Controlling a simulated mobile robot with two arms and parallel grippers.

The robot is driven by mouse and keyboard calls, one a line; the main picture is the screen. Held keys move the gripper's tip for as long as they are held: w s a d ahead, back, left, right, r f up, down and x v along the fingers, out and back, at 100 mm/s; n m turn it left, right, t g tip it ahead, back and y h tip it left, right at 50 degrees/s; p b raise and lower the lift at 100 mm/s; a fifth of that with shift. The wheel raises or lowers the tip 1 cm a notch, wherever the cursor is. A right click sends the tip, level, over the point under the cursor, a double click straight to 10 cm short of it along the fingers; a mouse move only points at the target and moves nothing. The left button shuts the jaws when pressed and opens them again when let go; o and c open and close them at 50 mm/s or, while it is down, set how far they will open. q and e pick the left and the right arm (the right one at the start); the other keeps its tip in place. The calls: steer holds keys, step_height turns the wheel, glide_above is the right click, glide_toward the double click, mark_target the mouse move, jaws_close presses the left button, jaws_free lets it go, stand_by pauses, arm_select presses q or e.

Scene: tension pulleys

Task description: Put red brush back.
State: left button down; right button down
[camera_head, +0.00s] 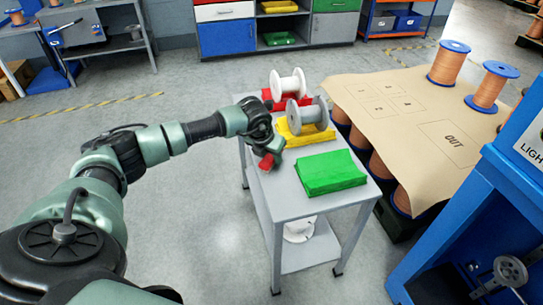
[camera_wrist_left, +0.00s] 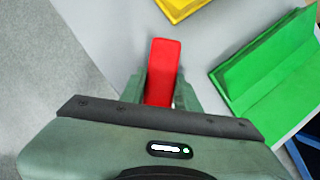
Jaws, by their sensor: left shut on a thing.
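My left gripper (camera_head: 266,153) is over the left edge of the grey cart top (camera_head: 279,182). It is shut on the red brush, a small red block (camera_head: 267,162) that shows below the fingers. In the left wrist view the red brush (camera_wrist_left: 164,62) lies between the two fingers and sticks out past their tips. I cannot tell whether it touches the cart top. My right gripper is not in view.
The cart carries a green V-shaped holder (camera_head: 330,173), a yellow holder (camera_head: 296,138) with a grey spool (camera_head: 307,117), and a red holder (camera_head: 270,103) with a white spool (camera_head: 288,85). A cardboard-topped pallet (camera_head: 400,105) and a blue machine (camera_head: 480,200) stand to the right.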

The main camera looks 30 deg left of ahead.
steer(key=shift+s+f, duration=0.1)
arm_select(q)
steer(key=c, duration=1)
jaws_free()
steer(key=shift+c, duration=0.2)
steer(key=shift+s+r, duration=0.1)
steer(key=shift+r, duration=0.3)
steer(key=v, duration=1.1)
steer(key=shift+p, duration=0.45)
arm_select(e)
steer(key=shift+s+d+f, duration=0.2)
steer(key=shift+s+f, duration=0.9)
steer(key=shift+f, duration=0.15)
arm_select(q)
steer(key=shift+r, duration=0.1)
